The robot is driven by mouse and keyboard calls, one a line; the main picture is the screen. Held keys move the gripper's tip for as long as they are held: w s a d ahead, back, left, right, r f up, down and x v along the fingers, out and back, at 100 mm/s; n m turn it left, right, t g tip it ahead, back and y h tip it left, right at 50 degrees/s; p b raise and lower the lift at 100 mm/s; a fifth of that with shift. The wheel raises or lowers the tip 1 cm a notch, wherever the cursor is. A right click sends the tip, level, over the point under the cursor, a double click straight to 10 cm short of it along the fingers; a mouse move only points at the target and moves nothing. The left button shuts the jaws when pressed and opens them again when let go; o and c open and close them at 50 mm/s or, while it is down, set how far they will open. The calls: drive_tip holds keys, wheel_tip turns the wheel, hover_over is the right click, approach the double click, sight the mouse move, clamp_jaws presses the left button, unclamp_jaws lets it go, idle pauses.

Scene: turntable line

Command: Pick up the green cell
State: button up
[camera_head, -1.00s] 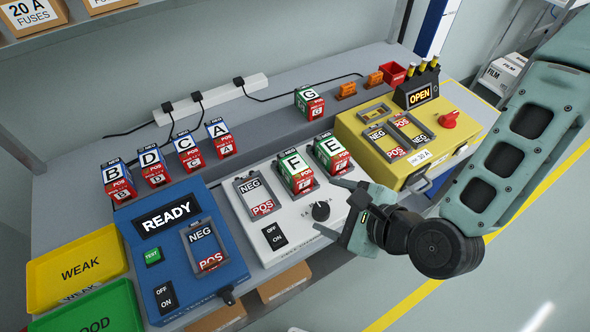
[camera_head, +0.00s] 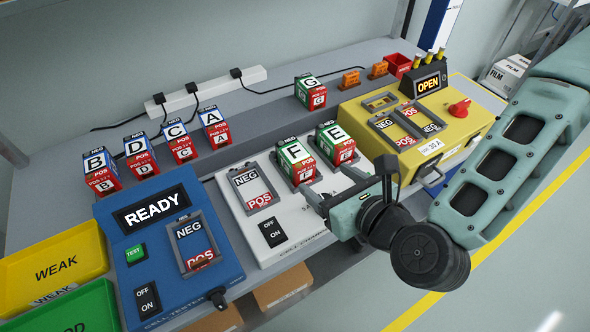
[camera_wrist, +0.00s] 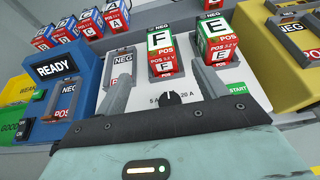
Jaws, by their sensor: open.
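Three cells have green on them. Cell F (camera_head: 295,160) and cell E (camera_head: 335,143) stand in slots of the white charger (camera_head: 245,225). Cell G (camera_head: 310,92) stands on the raised grey ledge behind. My gripper (camera_head: 350,182) is open and empty, over the front of the charger, its fingers pointing toward F and E. In the wrist view, cell F (camera_wrist: 161,53) shows between the two fingers, farther off, and cell E (camera_wrist: 219,42) is beyond the right fingertip. G's lower front is clear; nothing touches the cells from my side.
Blue tester (camera_head: 165,245) reads READY, with an empty slot. Cells B, D, C and A (camera_head: 212,127) stand in a row behind it. Yellow box (camera_head: 455,145) with an OPEN display is right of the charger. Yellow WEAK tray (camera_head: 55,250) and green tray (camera_head: 70,310) lie at left.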

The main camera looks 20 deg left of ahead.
sight(294, 156)
drive_tip(key=b, duration=0.1)
drive_tip(key=f+b, duration=0.1)
drive_tip(key=b, duration=0.1)
drive_tip(key=shift+w+a, duration=0.3)
drive_tip(key=shift+a, duration=0.1)
drive_tip(key=x, duration=0.2)
drive_tip(key=p+x, duration=0.1)
drive_tip(key=x, duration=0.3)
drive_tip(key=shift+a+r, duration=0.1)
drive_tip(key=shift+r, duration=0.15)
drive_tip(key=shift+p+x, duration=0.95)
drive_tip(key=shift+x, duration=2.2)
drive_tip(key=shift+f, duration=0.1)
drive_tip(key=c, duration=1.3)
drive_tip(key=shift+c, duration=0.9)
